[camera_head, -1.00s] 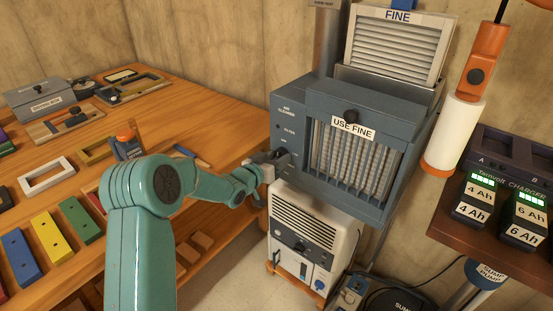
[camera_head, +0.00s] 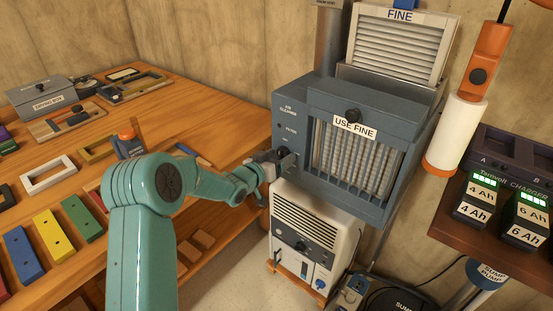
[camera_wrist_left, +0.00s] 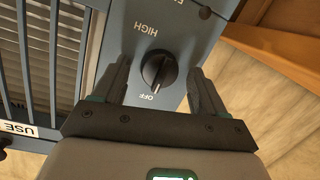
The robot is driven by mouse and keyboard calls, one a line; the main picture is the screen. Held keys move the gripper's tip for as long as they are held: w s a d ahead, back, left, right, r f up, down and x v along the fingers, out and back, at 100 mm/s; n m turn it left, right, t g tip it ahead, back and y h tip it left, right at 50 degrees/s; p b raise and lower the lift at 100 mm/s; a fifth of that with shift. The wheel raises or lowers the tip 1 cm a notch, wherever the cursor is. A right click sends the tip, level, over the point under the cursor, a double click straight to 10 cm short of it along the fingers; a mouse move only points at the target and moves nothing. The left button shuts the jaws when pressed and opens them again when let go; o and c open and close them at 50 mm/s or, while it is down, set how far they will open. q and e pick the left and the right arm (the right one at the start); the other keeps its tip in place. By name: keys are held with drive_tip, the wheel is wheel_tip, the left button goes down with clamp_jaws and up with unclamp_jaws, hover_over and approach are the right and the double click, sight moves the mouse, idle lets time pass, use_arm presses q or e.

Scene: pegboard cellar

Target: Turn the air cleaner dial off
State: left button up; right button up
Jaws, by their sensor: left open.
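The air cleaner (camera_head: 290,98) is a blue-grey box on the wall side, with its labelled control face turned to the left. Its black round dial (camera_wrist_left: 158,71) shows in the left wrist view, between the printed words HIGH and OFF. My left gripper (camera_wrist_left: 160,68) is open, with one finger on each side of the dial; gaps show between fingers and dial. In the head view my left gripper (camera_head: 279,160) is at the control face and partly hides the dial. My right gripper is out of view.
A wooden bench (camera_head: 215,110) with blocks and trays stands at left. A white unit (camera_head: 312,225) stands below the cleaner. A charger shelf (camera_head: 470,222) with batteries is at right. The cleaner's front carries a USE FINE sign (camera_head: 354,128).

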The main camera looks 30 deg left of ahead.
use_arm(q)
drive_tip(key=s+r, duration=0.2)
drive_tip(key=s, duration=1.4)
drive_tip(key=shift+a+r, duration=0.15)
drive_tip(key=shift+r, duration=0.2)
drive_tip(key=s+d+f+g+h, duration=0.2)
drive_tip(key=d+f+g+h, duration=0.4)
drive_tip(key=d+f, duration=1.55)
drive_tip(key=s+d+f+g+y, duration=0.1)
drive_tip(key=s+d+f+g, duration=0.35)
drive_tip(key=s, duration=0.45)
drive_tip(key=s+d+f+g+y, duration=0.1)
drive_tip(key=s+d+f+g, duration=0.3)
drive_tip(key=s, duration=0.5)
wheel_tip(320, 180, up, 15)
drive_tip(key=a+g+p, duration=0.1)
drive_tip(key=p, duration=1.4)
drive_tip(key=shift+s+a+p, duration=0.25)
drive_tip(key=shift+s+p, duration=0.05)
drive_tip(key=shift+s, duration=0.15)
